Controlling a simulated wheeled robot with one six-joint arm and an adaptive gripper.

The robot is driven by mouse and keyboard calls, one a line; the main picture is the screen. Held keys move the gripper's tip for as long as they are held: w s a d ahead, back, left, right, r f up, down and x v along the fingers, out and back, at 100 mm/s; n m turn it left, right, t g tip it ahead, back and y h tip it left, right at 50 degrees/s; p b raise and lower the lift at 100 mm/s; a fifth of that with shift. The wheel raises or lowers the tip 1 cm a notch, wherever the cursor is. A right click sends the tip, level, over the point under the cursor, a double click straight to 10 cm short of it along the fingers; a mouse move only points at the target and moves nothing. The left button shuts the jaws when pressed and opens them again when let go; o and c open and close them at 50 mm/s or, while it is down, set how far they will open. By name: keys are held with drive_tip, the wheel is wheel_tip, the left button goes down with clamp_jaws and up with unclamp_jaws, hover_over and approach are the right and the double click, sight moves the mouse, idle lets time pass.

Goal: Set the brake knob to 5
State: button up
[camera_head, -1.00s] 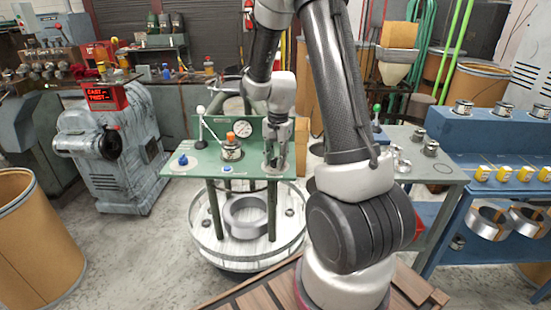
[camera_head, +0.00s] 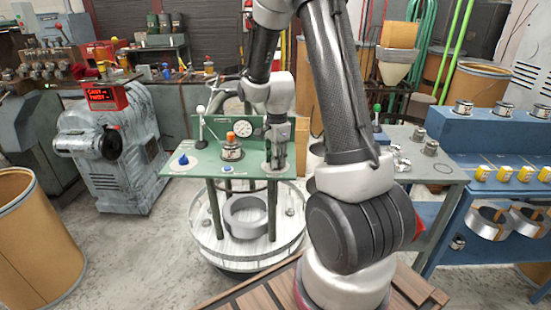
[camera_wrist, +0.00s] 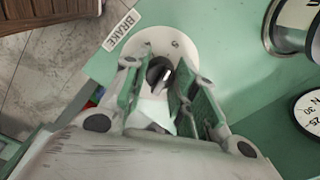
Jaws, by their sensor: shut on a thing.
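The brake knob (camera_wrist: 157,72) is a small black knob on a round white dial (camera_wrist: 152,47) fixed to the green panel. The label "BRAKE" (camera_wrist: 122,30) is beside it in the wrist view. My gripper (camera_wrist: 160,82) has its two fingers on either side of the knob and is shut on it. A mark that looks like a 5 shows on the dial's upper right; the rest of the scale is hidden or too small to read. In the head view my gripper (camera_head: 276,165) points down at the green tabletop's right side and hides the knob.
The green table (camera_head: 210,168) also carries a gauge (camera_head: 243,128), an orange-capped part (camera_head: 231,148), a white-knobbed lever (camera_head: 201,112) and a blue knob (camera_head: 183,160). A blue bench (camera_head: 505,135) stands at right, a grey machine (camera_head: 120,160) at left.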

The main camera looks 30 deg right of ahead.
drive_tip(key=shift+w, duration=0.1)
idle(0.3)
drive_tip(key=o, duration=1.1)
drive_tip(key=shift+c, duration=0.2)
wheel_tip(320, 180, up, 12)
drive_tip(key=shift+s, duration=0.4)
